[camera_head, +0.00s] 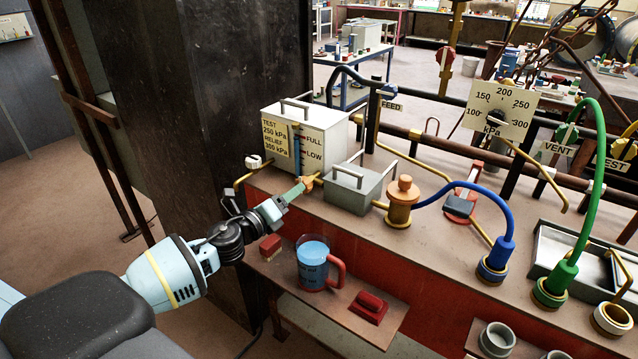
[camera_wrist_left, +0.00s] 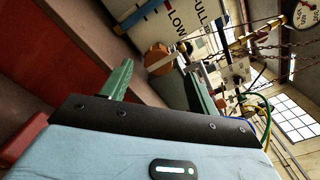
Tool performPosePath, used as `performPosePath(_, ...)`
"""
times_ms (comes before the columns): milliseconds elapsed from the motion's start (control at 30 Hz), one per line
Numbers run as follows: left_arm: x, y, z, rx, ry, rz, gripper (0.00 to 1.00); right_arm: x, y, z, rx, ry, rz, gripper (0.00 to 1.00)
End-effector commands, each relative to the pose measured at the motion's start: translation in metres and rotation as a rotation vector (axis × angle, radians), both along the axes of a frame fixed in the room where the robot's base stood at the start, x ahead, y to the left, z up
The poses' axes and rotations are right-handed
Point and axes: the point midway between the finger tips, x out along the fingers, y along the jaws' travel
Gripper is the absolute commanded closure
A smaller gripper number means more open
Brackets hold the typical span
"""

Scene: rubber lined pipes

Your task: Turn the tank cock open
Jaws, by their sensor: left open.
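The tank (camera_head: 325,135) is a cream box with TEST and RELIEF lettering and a FULL/LOW sight strip on its front. A small orange-brass cock (camera_head: 311,181) sits low at its front, on the pipe toward a grey box. My left gripper (camera_head: 299,188) reaches it from the left, with its green fingertips at the cock and partly over it. In the left wrist view the round orange-brown end of the cock (camera_wrist_left: 158,58) shows between and just beyond the tips of my open left gripper (camera_wrist_left: 158,72). Contact cannot be told. My right gripper is not in view.
The grey lidded box (camera_head: 352,190) and a brass fitting (camera_head: 401,200) stand right of the cock. A jug of blue liquid (camera_head: 312,263) and a red block (camera_head: 369,306) are on the lower shelf. Blue and green hoses rise at the right.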

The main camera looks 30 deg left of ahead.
Motion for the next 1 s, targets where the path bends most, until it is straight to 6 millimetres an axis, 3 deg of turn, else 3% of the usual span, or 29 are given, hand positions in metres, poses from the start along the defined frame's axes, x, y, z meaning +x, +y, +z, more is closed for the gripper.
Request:
performPosePath(167,0.006,-0.001,0.0,-0.004,0.0,0.001,0.4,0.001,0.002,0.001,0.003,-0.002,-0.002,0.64)
performPosePath(700,0.069,-0.006,-0.002,-0.006,0.003,0.001,0.4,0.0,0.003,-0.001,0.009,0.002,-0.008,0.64)
performPosePath(1000,0.078,-0.007,-0.001,-0.006,0.002,0.0,0.4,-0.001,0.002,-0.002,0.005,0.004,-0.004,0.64)
